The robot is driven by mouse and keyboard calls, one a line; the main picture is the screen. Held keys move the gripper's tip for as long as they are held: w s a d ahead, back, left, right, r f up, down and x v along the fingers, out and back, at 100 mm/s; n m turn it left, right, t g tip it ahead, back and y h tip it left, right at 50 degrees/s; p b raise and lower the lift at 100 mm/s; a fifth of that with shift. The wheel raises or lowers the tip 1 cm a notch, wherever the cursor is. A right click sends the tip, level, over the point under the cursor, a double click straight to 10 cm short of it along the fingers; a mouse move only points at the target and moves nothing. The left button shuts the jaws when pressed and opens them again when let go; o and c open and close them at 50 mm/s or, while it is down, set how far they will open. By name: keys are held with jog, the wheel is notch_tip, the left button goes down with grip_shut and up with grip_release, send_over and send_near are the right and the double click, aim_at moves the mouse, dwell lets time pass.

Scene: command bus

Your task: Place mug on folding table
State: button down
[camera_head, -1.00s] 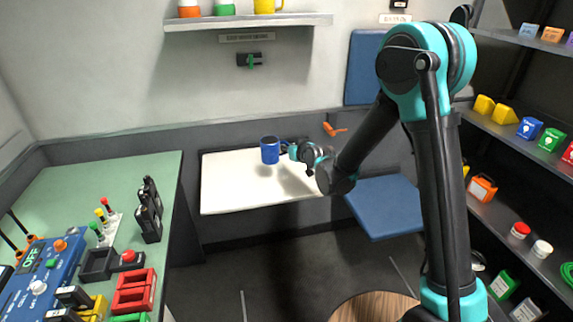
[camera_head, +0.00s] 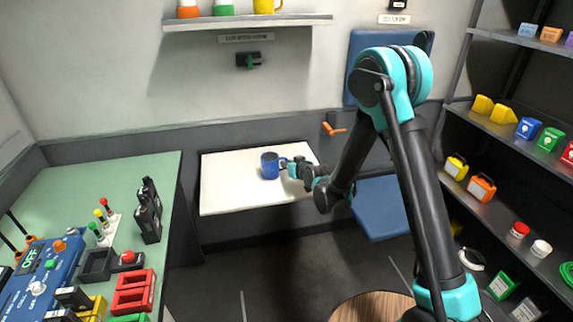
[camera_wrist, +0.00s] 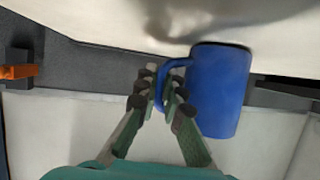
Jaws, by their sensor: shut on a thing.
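A blue mug (camera_head: 270,166) is upright at the white folding table (camera_head: 225,190), over its middle. It looks very low, at or just above the tabletop; I cannot tell whether its base touches. My gripper (camera_head: 287,167) is on the mug's right side, shut on its handle. In the wrist view the mug (camera_wrist: 219,90) is right of the fingers, and my gripper (camera_wrist: 163,92) pinches the handle between both fingertips. The table's surface around the mug is bare.
A green worktop (camera_head: 60,190) with a blue control box and several blocks stands left. A wall shelf (camera_head: 250,21) with mugs hangs above. An orange handle (camera_head: 334,130) is on the wall behind. A blue seat (camera_head: 380,208) and stocked shelves (camera_head: 480,120) are right.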

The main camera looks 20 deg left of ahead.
jog(key=c, duration=1.7)
grip_release()
jog(key=shift+f, duration=0.1)
jog(key=shift+s+d+r, duration=0.2)
jog(key=shift+r, duration=0.05)
jog(key=v, duration=1.1)
jog(key=shift+s+d, duration=0.1)
jog(key=shift+s, duration=0.15)
jog(key=s+d+r+m+g+h, duration=0.1)
jog(key=s+d+m+h, duration=0.15)
jog(key=d, duration=0.85)
jog(key=s+d+m+h, duration=0.1)
jog(key=d+h, duration=0.2)
jog(key=d, duration=0.8)
jog(key=s+d+f+m+g+h, duration=0.1)
jog(key=s+d, duration=0.5)
jog(key=s+d+f+m+g+h, duration=0.1)
jog(key=s+d+m+g, duration=0.1)
jog(key=s+d, duration=0.3)
jog(key=s+d+f+m+g+h, duration=0.1)
jog(key=s+d+h, duration=0.1)
jog(key=s+d, duration=0.4)
jog(key=shift+s+d+m, duration=0.3)
jog(key=shift+d+m, duration=0.05)
jog(key=shift+d, duration=0.4)
